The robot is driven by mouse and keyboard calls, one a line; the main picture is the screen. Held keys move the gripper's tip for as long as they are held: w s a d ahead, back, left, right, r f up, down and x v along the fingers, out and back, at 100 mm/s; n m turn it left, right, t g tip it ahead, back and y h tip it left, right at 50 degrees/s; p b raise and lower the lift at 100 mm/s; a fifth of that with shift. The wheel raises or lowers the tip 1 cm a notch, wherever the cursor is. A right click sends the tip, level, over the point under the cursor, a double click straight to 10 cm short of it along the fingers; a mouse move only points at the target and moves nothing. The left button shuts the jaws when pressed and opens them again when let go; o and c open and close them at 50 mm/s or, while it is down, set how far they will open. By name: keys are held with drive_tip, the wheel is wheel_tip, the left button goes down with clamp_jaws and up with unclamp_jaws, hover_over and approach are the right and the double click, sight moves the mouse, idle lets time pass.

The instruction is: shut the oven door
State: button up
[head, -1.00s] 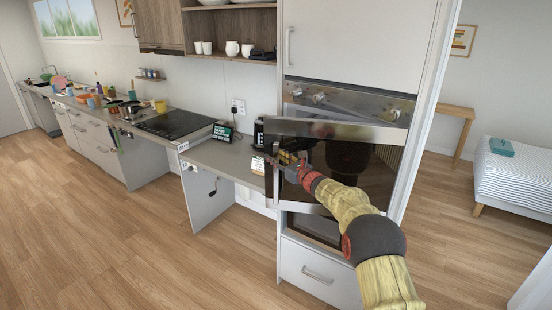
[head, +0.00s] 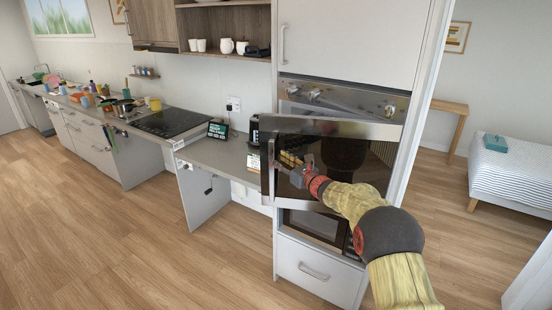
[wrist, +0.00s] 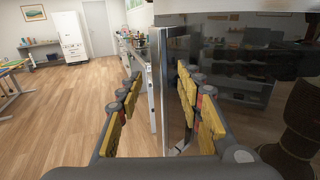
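The oven door (head: 345,150), a dark glass panel with a bright metal frame, stands partly open in front of the tall white oven cabinet. Its left edge stands out from the cabinet. My gripper (head: 292,168) is at the left part of the door in the head view, partly lost against the dark glass. In the wrist view, my gripper (wrist: 163,110) has its yellow-padded fingers spread apart, one on each side of the door's upright metal edge (wrist: 177,85). The right finger is close to the glass; I cannot tell whether it touches. The oven's control panel (head: 345,98) shows above the door.
A second dark appliance front (head: 315,224) and a drawer (head: 318,270) sit below the door. A counter (head: 225,155) with a black hob (head: 170,123) runs to the left. The wooden floor (head: 130,230) in front is clear. A bed (head: 515,175) stands at right.

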drive_tip(key=v, duration=0.6)
drive_tip(key=shift+s+d, duration=0.15)
idle(0.4)
